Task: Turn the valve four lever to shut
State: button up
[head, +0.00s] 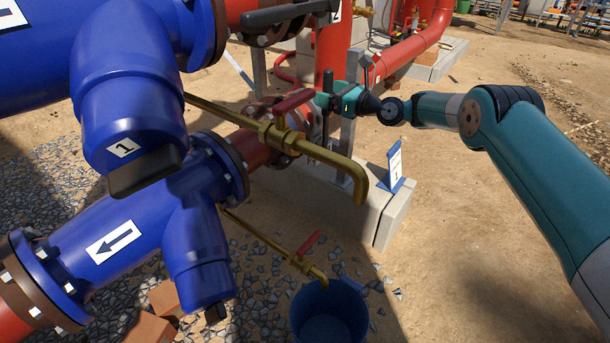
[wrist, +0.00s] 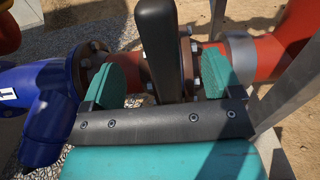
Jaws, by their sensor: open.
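My gripper (head: 325,100) is at the lower red pipe, beyond the brass tap in the head view. In the wrist view, its two green finger pads (wrist: 168,72) are open on either side of a black lever (wrist: 156,45). A gap shows between the lever and each pad; I cannot tell whether either touches lower down. The lever stands across a flanged valve on the red pipe (wrist: 268,58). No number four label is readable, so I cannot confirm which valve this is.
Another black lever (head: 285,14) is above. A brass pipe (head: 325,158) with a red handle (head: 293,102) crosses before my gripper. A blue bucket (head: 330,312) stands below. Bare ground lies right.

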jog(key=p+v, duration=0.4)
jog(key=v, duration=0.2)
jog(key=shift+s+d, duration=0.25)
jog(key=shift+d, duration=0.1)
jog(key=b+v, duration=0.8)
jog(key=v, duration=0.9)
jog(key=shift+s, duration=0.15)
jog(key=shift+d, duration=0.1)
